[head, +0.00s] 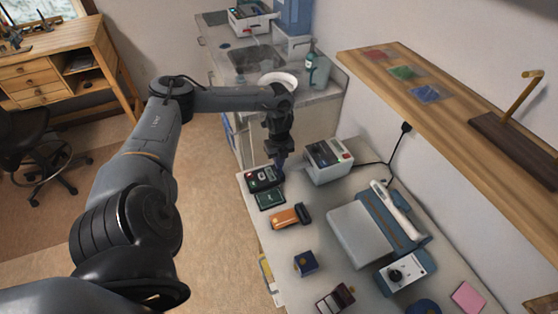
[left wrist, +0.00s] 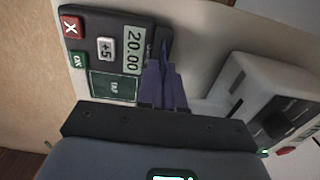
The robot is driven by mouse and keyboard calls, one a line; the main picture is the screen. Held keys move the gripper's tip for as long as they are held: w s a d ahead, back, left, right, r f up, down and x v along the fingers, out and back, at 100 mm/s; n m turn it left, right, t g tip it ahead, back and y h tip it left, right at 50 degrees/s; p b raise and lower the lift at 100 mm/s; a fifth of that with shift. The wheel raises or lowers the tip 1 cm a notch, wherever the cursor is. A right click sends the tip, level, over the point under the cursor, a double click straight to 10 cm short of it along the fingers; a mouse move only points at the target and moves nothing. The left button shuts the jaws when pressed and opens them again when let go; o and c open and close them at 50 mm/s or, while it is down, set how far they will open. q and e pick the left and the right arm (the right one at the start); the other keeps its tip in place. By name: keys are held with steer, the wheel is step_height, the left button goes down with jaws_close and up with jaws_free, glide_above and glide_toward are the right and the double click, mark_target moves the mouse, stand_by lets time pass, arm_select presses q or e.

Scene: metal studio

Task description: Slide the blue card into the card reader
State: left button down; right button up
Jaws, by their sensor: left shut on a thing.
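The card reader (head: 263,178) is a dark terminal at the far left corner of the table, with a green pad (head: 270,199) at its near end. In the left wrist view the reader (left wrist: 93,47) shows a 20.00 display, red X, +5 and OK keys, and a TAP pad. My left gripper (head: 281,157) points down just over the reader's right edge. It is shut on a narrow blue-violet piece, the blue card (left wrist: 163,65), seen nearly edge-on beside the display. Its lower end and any contact with the reader are unclear. My right gripper is out of view.
A grey-white device (head: 328,160) stands close right of the reader. An orange item (head: 288,217), a dark blue box (head: 305,262) and a laminator-like machine (head: 365,232) are nearer. A wooden shelf (head: 450,105) with coloured squares overhangs the right.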

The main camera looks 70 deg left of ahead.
arm_select(q)
steer(key=shift+f, duration=0.6)
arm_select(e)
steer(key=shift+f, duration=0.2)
arm_select(q)
steer(key=c, duration=1.2)
jaws_free()
steer(key=shift+r, duration=0.15)
step_height(320, 180, up, 11)
steer(key=shift+f+p, duration=0.2)
steer(key=shift+p, duration=0.1)
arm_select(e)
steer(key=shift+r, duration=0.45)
arm_select(q)
steer(key=shift+s, duration=0.1)
